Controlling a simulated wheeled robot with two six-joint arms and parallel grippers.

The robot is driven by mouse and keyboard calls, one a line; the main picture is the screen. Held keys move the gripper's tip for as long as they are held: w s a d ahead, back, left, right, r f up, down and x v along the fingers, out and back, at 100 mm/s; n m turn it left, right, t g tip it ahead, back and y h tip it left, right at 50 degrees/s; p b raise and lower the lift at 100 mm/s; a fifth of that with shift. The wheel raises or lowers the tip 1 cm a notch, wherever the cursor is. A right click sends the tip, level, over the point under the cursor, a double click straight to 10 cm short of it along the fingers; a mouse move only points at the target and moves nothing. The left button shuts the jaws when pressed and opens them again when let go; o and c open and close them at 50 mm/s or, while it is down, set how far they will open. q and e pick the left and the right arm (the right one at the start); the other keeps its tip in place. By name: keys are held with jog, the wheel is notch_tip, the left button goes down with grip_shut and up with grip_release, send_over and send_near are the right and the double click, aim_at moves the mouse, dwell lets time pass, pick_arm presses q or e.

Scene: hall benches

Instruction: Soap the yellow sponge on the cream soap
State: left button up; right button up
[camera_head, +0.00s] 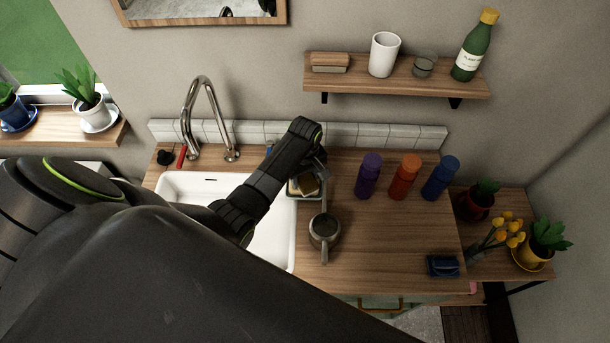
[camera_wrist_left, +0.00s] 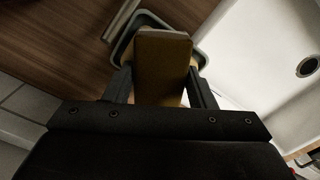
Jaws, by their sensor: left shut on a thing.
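My left gripper (camera_wrist_left: 161,82) is shut on the yellow sponge (camera_wrist_left: 162,70), which sticks out ahead of its fingers in the left wrist view. In the head view the sponge (camera_head: 309,185) shows in part below the end of my left arm, over a grey-rimmed dish (camera_wrist_left: 150,17) beside the sink. A cream edge, likely the cream soap, shows beside and behind the sponge in the dish. The soap is mostly hidden, and I cannot tell whether the sponge touches it. My right gripper is not in view.
The white sink (camera_head: 276,247) with its tall tap (camera_head: 204,105) lies left of the dish. A grey pot (camera_head: 324,230) stands just in front of the dish. Purple (camera_head: 368,176), orange (camera_head: 404,177) and blue (camera_head: 440,178) bottles stand to the right. The counter between pot and blue wallet-like item (camera_head: 443,266) is clear.

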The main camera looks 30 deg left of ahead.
aim_at(304, 178)
pick_arm(q)
jog(key=shift+s, duration=0.1)
dwell(0.4)
jog(key=shift+r, duration=3.5)
